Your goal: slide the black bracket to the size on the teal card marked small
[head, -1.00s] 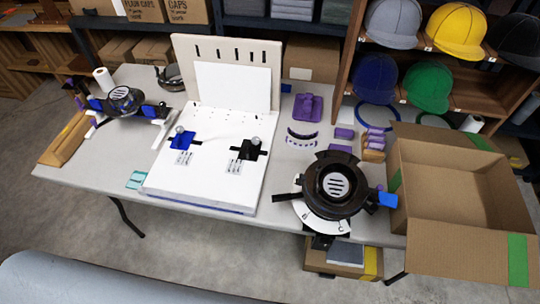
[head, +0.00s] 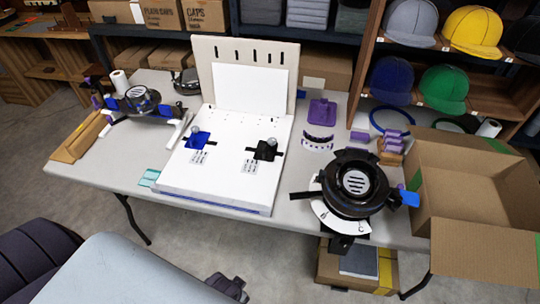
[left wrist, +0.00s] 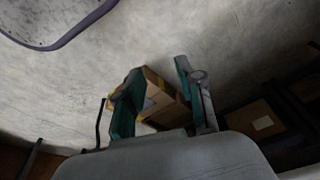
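The black bracket (head: 265,150) sits on the right part of the white board (head: 215,178), on a dark slot with a small printed scale below it. A blue bracket (head: 196,139) sits on the board's left part. The teal card (head: 149,177) lies on the table at the board's left front corner; its marks are too small to read. My left gripper (left wrist: 160,95) is open and empty in the left wrist view, with floor and a cardboard box beyond its fingers. It is away from the brackets. My right gripper cannot be made out.
A round black press (head: 352,183) stands right of the board, beside an open carton (head: 470,195). Another press (head: 142,100) stands at the left. Purple pieces (head: 322,112) lie behind. A taped box (head: 345,270) is under the table. The table's front edge faces open floor.

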